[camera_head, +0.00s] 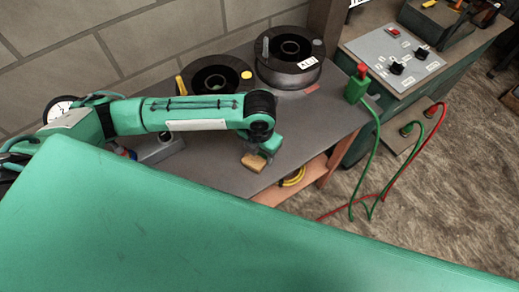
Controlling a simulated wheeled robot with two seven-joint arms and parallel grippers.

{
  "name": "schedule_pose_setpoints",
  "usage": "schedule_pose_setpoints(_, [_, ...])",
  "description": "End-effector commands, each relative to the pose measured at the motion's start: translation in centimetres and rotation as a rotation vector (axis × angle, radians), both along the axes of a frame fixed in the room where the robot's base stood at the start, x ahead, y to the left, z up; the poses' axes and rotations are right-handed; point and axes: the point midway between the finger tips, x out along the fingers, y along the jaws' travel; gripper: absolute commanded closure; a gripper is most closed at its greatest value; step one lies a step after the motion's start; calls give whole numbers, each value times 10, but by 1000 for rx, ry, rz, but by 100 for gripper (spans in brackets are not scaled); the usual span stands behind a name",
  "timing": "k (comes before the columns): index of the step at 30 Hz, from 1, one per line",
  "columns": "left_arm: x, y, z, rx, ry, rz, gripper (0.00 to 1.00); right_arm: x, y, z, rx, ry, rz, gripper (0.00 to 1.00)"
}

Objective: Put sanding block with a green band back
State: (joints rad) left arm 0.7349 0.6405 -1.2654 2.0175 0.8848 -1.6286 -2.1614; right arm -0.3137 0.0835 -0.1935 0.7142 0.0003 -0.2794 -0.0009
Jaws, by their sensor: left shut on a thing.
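My left arm reaches in from the left over the dark grey bench top (215,165). My left gripper (264,154) is shut on a small tan block (254,163) near the bench's front edge. The block looks like the sanding block, but I cannot make out a green band on it at this size. I cannot tell whether it touches the bench top. My right gripper is not in view.
Two round black machines (290,68) stand at the back of the bench. A green and red connector (356,84) stands at the right edge, its cable hanging down. A grey control panel (392,58) is farther right. A yellow coil (293,177) lies on the shelf below.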

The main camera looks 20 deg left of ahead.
Motion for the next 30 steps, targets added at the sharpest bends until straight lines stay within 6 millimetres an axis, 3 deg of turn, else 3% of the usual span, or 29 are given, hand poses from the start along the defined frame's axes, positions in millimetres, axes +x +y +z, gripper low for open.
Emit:
schedule_pose_setpoints(3, [0, 0, -3, 0, 0, 0, 66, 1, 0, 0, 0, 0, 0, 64])
schedule_pose_setpoints(4, [0, 0, -3, 0, 0, 0, 43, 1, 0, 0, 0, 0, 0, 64])
schedule_pose_setpoints(7, [0, 0, -3, -1, 0, 0, 23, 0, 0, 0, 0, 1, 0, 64])
schedule_pose_setpoints(19, [0, 0, 6, -1, -1, 0, 23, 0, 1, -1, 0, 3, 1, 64])
schedule_pose_setpoints(30, [1, 0, 79, -1, -5, -2, 23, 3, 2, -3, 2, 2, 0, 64])
